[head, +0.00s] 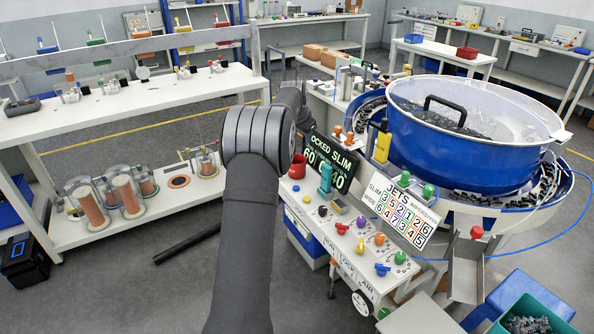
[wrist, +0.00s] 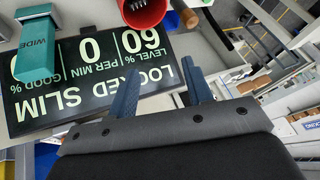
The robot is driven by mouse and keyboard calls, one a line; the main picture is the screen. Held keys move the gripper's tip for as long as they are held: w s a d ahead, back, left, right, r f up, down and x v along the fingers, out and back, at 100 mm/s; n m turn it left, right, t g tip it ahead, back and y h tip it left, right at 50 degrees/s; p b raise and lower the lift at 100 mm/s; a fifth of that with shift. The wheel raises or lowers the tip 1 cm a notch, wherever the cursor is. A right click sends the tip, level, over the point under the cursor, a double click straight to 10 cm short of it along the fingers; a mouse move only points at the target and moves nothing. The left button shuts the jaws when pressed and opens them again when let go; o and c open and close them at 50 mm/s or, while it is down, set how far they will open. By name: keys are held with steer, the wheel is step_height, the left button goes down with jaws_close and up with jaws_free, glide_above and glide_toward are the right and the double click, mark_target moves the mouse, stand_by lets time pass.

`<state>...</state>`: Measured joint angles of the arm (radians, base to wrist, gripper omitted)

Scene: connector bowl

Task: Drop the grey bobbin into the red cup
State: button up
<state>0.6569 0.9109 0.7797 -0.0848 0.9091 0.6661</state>
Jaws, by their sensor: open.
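The red cup (head: 297,167) stands on the white bench, left of the dark display, in the head view. In the wrist view the cup (wrist: 150,14) is at the top edge, partly cut off. Something small and dark shows at its mouth; I cannot tell what. My gripper (wrist: 160,72) is open, its two blue fingers apart with nothing visible between them. The fingers overlap the display in the wrist view, with the cup beyond the tips. In the head view my arm hides the gripper. I cannot make out the grey bobbin in either view.
The "LOCKED SLIM" display (head: 331,165) stands close to the cup, with a teal "WIDE" block (wrist: 38,42) beside it. A brown cylinder (wrist: 187,17) is beside the cup. A large blue bowl (head: 460,140) fills the right. Coloured knobs cover the front panel.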

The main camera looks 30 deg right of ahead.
steer(key=v, duration=1.4)
steer(key=shift+f, duration=0.1)
steer(key=x, duration=1.5)
steer(key=shift+w+d, duration=0.45)
